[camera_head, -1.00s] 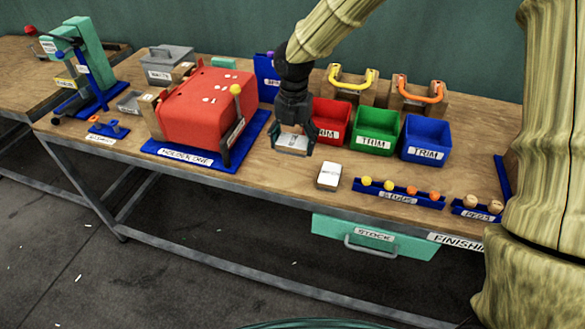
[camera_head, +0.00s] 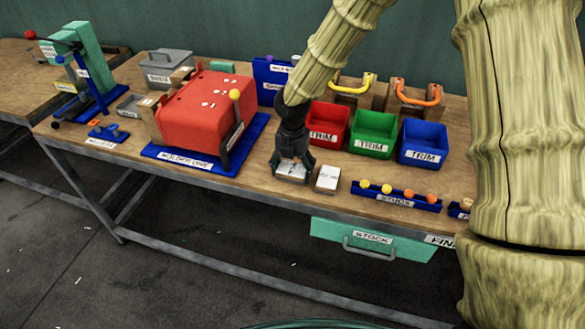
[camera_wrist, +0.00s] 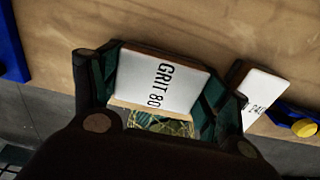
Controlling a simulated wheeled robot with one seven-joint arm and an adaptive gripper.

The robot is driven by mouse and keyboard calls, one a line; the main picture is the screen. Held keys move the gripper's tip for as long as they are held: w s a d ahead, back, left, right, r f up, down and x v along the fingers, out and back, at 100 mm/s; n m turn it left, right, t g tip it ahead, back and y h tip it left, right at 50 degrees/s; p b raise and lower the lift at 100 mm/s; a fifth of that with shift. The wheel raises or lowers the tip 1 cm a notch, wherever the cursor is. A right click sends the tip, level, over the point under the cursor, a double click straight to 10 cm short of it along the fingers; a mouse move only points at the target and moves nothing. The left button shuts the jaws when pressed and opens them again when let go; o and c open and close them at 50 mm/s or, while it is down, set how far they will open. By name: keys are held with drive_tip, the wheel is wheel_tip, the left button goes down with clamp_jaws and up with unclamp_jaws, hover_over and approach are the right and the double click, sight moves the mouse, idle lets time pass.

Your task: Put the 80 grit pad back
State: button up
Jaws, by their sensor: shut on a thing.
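The 80 grit pad (camera_wrist: 155,82) has a white top lettered "GRIT 80". It sits between the dark fingers of my gripper (camera_wrist: 158,88) in the wrist view. In the head view my gripper (camera_head: 292,168) points down near the table's front edge, and the pad (camera_head: 291,171) shows at its fingertips, at or just above the wood; I cannot tell if it touches. A second white-topped pad (camera_head: 327,178) lies just to the right, apart from the held one. Its lettering is partly cut off in the wrist view (camera_wrist: 264,92).
The blue stud tray (camera_head: 395,200) lies to the right of the second pad. Red (camera_head: 327,124), green (camera_head: 373,133) and blue (camera_head: 423,143) trim bins stand behind. The red holder (camera_head: 208,112) on its blue base is left. Bare wood separates the base from my gripper.

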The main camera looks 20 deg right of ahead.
sight(293, 168)
drive_tip(key=shift+f, duration=0.1)
drive_tip(key=o, duration=1.1)
wheel_tip(293, 168, up, 12)
drive_tip(key=shift+r+b, duration=0.1)
drive_tip(key=shift+b, duration=0.5)
